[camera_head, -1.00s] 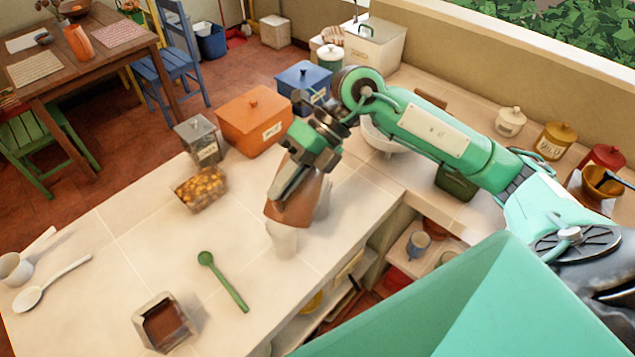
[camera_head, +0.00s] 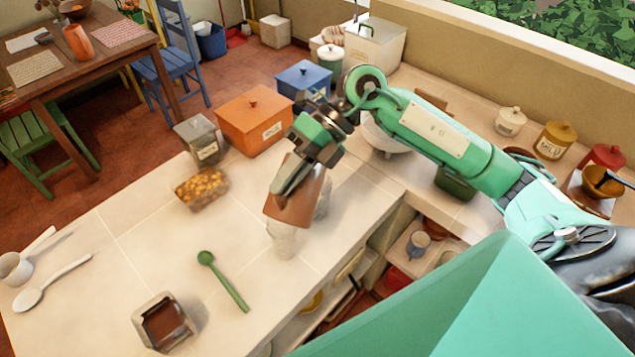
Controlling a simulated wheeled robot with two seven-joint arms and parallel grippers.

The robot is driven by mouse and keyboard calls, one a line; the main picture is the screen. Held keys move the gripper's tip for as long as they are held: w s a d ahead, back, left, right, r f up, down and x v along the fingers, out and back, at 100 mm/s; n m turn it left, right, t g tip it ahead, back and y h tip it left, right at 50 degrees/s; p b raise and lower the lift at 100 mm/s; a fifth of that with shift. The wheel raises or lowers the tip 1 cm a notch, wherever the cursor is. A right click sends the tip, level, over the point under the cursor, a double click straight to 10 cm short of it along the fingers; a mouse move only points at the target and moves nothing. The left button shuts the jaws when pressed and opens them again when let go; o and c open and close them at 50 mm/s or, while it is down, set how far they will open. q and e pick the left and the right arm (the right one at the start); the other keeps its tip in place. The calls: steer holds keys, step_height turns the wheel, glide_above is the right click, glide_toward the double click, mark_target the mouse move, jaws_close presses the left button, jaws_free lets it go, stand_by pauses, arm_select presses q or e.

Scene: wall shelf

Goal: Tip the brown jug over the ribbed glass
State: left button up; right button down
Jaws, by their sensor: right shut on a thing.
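The brown jug (camera_head: 295,205) is in my right gripper (camera_head: 288,182), which is shut on it. The jug is tilted, with its lower end towards the ribbed glass (camera_head: 284,240). The clear glass stands on the counter just below the jug, near the counter's inner edge. The jug hides the upper part of the glass, and I cannot tell whether they touch. Whether anything flows from the jug cannot be seen. My left gripper is not in view.
A glass box of yellow-brown pieces (camera_head: 202,188), a metal canister (camera_head: 198,142) and an orange box (camera_head: 254,120) stand behind. The counter (camera_head: 135,235) at left is mostly clear.

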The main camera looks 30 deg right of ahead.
steer(key=shift+w+d+r+m+g+y, duration=0.1)
steer(key=shift+w+d+m+g+y, duration=0.1)
steer(key=shift+w+d+g+y, duration=0.35)
steer(key=shift+w+d+r+m+g+y, duration=0.2)
steer(key=shift+d+y, duration=0.25)
steer(key=shift+y, duration=0.3)
stand_by(1.1)
steer(key=shift+w+d+f+g+y+b, duration=0.25)
steer(key=shift+w+d+f+y+b, duration=0.35)
steer(key=shift+w+d+f+b, duration=0.65)
stand_by(1.0)
steer(key=shift+s+r, duration=0.15)
steer(key=shift+r, duration=0.15)
